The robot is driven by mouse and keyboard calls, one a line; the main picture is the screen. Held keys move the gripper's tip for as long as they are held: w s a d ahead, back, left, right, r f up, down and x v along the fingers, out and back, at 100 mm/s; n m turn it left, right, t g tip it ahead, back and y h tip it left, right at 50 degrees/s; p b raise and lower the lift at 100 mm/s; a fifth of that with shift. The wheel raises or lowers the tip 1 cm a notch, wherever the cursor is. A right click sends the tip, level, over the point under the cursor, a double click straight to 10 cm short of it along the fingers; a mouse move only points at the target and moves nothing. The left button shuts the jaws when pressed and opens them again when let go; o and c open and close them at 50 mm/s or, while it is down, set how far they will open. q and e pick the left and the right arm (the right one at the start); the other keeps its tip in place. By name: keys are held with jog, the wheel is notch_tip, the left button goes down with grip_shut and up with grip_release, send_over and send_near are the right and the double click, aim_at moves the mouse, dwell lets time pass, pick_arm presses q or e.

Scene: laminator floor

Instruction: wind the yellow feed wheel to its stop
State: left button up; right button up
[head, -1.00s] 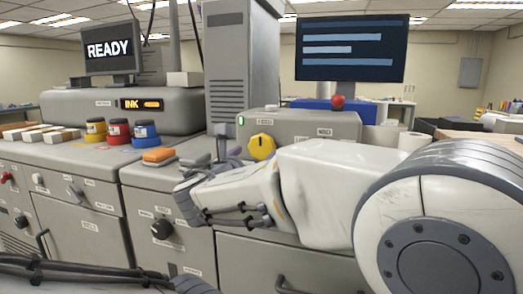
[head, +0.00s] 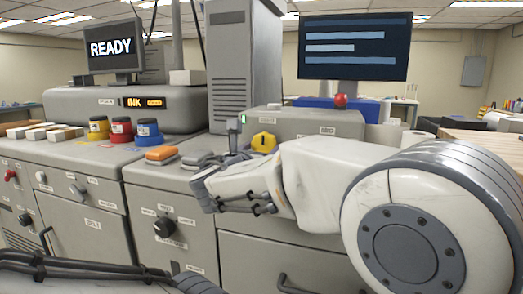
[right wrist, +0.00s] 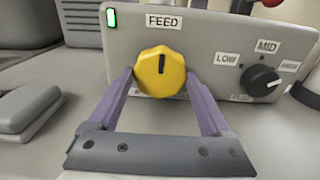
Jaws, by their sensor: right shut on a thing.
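The yellow feed wheel (head: 264,141) is on the front of a grey unit, and my right arm hides its lower part in the head view. In the right wrist view the wheel (right wrist: 162,66) sits under the FEED label (right wrist: 164,21), its black pointer mark upright. My right gripper (right wrist: 161,80) is shut on the wheel, with one purple finger on each side. In the head view its jaws are largely hidden by my own arm. My left gripper is not in view.
A black knob (right wrist: 261,83) marked LOW and MID is right of the wheel. A green light (right wrist: 111,18) glows at the panel's upper left. A red button (head: 340,101) tops the unit. An orange pad (head: 161,154) and several ink pots (head: 121,131) stand to the left.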

jog(key=shift+f+m+b, duration=0.15)
jog(key=shift+m+b, duration=0.15)
jog(key=shift+b, duration=0.2)
jog(key=m+b, duration=1.1)
jog(key=b, duration=0.1)
jog(key=shift+f, duration=0.1)
jog(key=m+b, duration=0.3)
jog(key=shift+m, duration=0.4)
jog(key=m+b, duration=0.3)
jog(key=m, duration=0.1)
jog(key=shift+m, duration=0.3)
jog(key=m+b, duration=0.2)
jog(key=m, duration=0.1)
jog(key=shift+m, duration=0.3)
jog(key=m+b, duration=0.1)
jog(key=m, duration=0.3)
jog(key=shift+m+b, duration=0.3)
jog(key=shift+r+m+b, duration=0.2)
jog(key=shift+m+b, duration=0.3)
jog(key=shift+m, duration=1.3)
